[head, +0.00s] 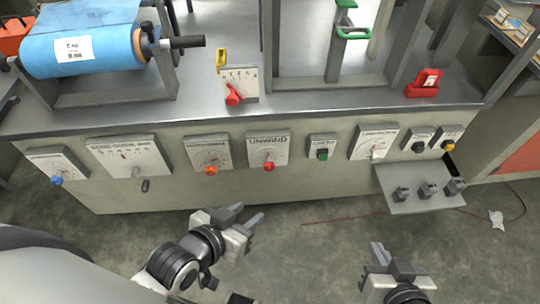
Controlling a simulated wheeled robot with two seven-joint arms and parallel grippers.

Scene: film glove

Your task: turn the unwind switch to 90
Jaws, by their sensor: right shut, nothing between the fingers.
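The unwind switch is a pale dial plate (268,148) lettered UNWIND on the front of the machine, with a red knob (269,167) at its lower edge. The scale numbers are too small to read, so I cannot tell its setting. My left gripper (249,213) is below and slightly left of the knob, apart from it, with its two fingers spread and nothing between them. My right gripper (377,247) is lower and to the right, shut and empty, well away from the switch.
A small shelf (400,203) with grey parts juts out at the right.

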